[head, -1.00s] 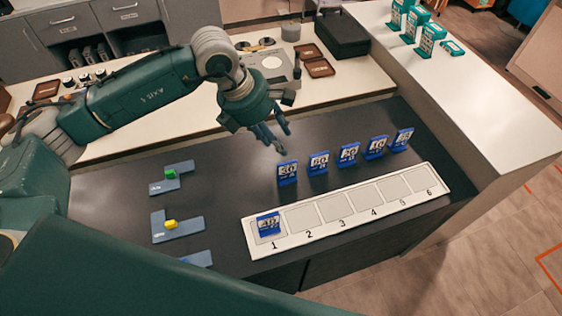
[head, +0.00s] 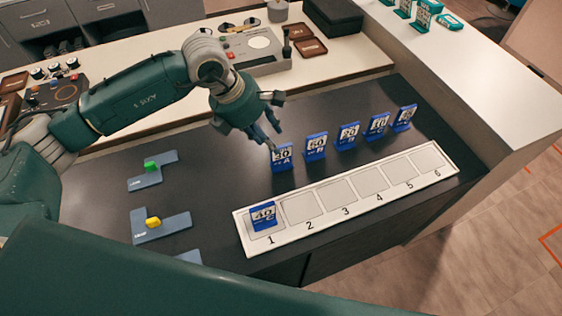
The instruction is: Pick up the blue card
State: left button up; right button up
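Several blue cards stand upright in a row on the dark table. The nearest blue card (head: 282,158), marked 30 A, stands at the row's left end. Another blue card (head: 263,217), marked 40 C, stands in slot 1 of the white numbered tray (head: 242,233). My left gripper (head: 273,139) is just above and behind the 30 A card, fingers apart and pointing down at its top edge. It holds nothing that I can see; whether it touches the card is unclear. My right gripper is not in view.
Tray slots 2 to 6 are empty. Other blue cards (head: 316,146) stand close to the right. A pale counter with equipment (head: 256,50) is behind.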

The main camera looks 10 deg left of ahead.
aim_at(281, 150)
pick_arm(q)
jog(key=x, duration=0.2)
jog(key=shift+d+f, duration=0.15)
jog(key=shift+f, duration=0.15)
jog(key=shift+w+d+f+p, duration=0.15)
jog(key=shift+w+f+p, duration=0.1)
jog(key=shift+f+p, duration=0.25)
jog(key=shift+w+d+f+p, duration=0.1)
jog(key=shift+f+p, duration=0.2)
jog(key=shift+f, duration=0.1)
jog(key=p+x, duration=0.1)
jog(key=x, duration=0.2)
jog(key=shift+w+f, duration=0.2)
jog(key=shift+f, duration=0.05)
jog(key=shift+w+d+f, duration=0.1)
jog(key=shift+f, duration=0.15)
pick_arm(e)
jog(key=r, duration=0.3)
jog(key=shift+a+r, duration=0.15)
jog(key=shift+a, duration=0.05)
pick_arm(q)
grip_shut()
